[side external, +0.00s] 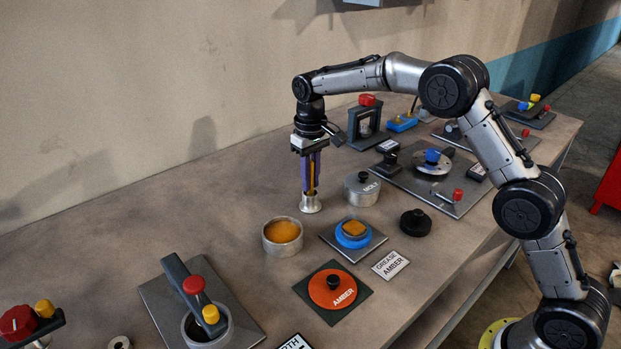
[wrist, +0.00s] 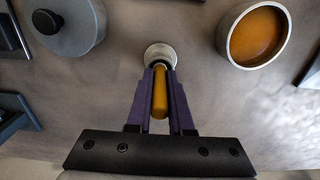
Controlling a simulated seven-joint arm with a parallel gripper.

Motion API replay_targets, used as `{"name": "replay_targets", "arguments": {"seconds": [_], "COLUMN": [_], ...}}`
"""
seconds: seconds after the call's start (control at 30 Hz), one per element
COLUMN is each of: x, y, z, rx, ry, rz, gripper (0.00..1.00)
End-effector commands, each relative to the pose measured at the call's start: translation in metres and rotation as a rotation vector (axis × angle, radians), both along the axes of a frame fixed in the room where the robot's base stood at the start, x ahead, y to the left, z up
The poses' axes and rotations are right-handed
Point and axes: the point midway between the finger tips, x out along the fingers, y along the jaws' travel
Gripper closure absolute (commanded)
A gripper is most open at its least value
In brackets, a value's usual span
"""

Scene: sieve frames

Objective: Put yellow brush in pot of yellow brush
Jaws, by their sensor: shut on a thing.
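My gripper (side external: 311,188), with purple fingers, points down and is shut on the yellow brush (wrist: 160,95). The amber-yellow handle shows between the fingers in the wrist view. A small silver flared cup-like piece (side external: 311,204) is right below the fingertips, and it also shows in the wrist view (wrist: 160,52). I cannot tell whether it is part of the brush or a separate holder. The brush's lower end is hidden. A round grey pot (side external: 267,246) filled with amber stuff (side external: 283,231) stands just left and nearer; it is at upper right in the wrist view (wrist: 225,45).
A grey lidded pot (side external: 361,190) stands right of my gripper. A plate with a blue-and-amber piece (side external: 353,233), an "AMBER" lid (side external: 332,288), a "GREASE AMBER" sign (side external: 390,265) and a black knob (side external: 416,223) lie nearer. The table's left back is bare.

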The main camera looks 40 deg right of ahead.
Motion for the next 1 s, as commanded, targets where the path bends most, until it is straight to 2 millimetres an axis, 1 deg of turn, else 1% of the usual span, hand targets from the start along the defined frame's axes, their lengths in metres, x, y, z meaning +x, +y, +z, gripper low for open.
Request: {"name": "replay_targets", "arguments": {"seconds": [0.13,0.17,0.3,0.33,0.57,0.67,0.77,0.83,1.0], "x": [0.0,0.0,0.0,0.0,0.0,0.0,0.001,0.001,0.001], "y": [0.0,0.0,0.0,0.0,0.0,0.0,0.0,0.0,0.0], "z": [-0.003,-0.003,-0.003,-0.003,-0.002,0.001,0.011,0.022,0.057], "rx": [0.0,0.0,0.0,0.0,0.0,0.0,0.0,0.0,0.0], "ry": [0.001,0.001,0.0,0.0,0.0,-0.002,-0.003,-0.005,-0.005], "rz": [0.0,0.0,0.0,0.0,0.0,0.0,0.0,0.0,0.0], "gripper": [1.0,0.77,0.52,0.51,0.51,0.51,0.51,0.51,0.51]}}
